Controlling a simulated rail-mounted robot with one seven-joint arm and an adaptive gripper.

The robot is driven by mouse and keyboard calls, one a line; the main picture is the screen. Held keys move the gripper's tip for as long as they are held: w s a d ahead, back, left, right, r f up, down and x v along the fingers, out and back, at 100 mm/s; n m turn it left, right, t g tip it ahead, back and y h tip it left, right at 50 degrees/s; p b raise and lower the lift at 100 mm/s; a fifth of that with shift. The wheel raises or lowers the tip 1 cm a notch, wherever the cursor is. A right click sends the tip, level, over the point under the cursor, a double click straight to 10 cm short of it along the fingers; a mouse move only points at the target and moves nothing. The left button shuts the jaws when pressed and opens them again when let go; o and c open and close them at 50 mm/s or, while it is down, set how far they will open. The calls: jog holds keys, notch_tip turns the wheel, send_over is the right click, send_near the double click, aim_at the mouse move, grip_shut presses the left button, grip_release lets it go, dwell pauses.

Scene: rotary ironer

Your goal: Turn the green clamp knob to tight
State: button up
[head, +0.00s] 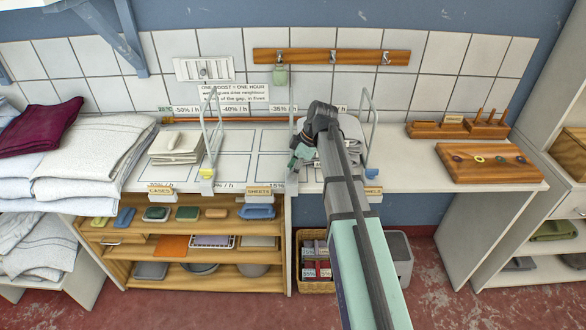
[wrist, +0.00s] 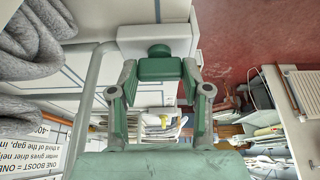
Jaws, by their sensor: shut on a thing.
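The green clamp knob (wrist: 160,68) shows in the wrist view between my two fingertips, with a rounded green part above it. It sits by a pale clamp block (wrist: 158,38) at the end of a grey wire frame (wrist: 92,82). My gripper (wrist: 160,74) is shut on the knob, one finger on each side. In the head view my gripper (head: 297,163) is at the counter's front edge, by the middle wire divider. My arm and gripper hide most of that clamp there, and I cannot read the knob's turn position.
Wire dividers stand left (head: 212,140) and right (head: 367,130) of my gripper. Grey folded cloths (head: 350,135) lie close behind it. Pale folded cloths (head: 176,146) lie further left. The counter between the left dividers is clear.

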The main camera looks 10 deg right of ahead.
jog(key=shift+s+m, duration=0.1)
jog(key=shift+m, duration=0.2)
jog(key=m+t, duration=0.1)
jog(key=m, duration=0.2)
jog(key=shift+s+a+f+h+b, duration=0.1)
jog(key=shift+s+h+b, duration=0.05)
jog(key=shift+h+b, duration=0.2)
jog(key=m, duration=0.2)
jog(key=m+t+h, duration=0.1)
jog(key=m, duration=0.2)
jog(key=shift+t, duration=0.3)
jog(key=m+h, duration=0.1)
jog(key=m, duration=0.3)
jog(key=shift+a+t+h, duration=0.15)
jog(key=shift+t+h, duration=0.2)
jog(key=shift+t, duration=0.05)
jog(key=m+h, duration=0.1)
jog(key=m, duration=0.4)
jog(key=shift+h+p, duration=0.4)
jog(key=shift+m, duration=0.3)
jog(key=o, duration=1.2)
jog(key=shift+c, duration=0.2)
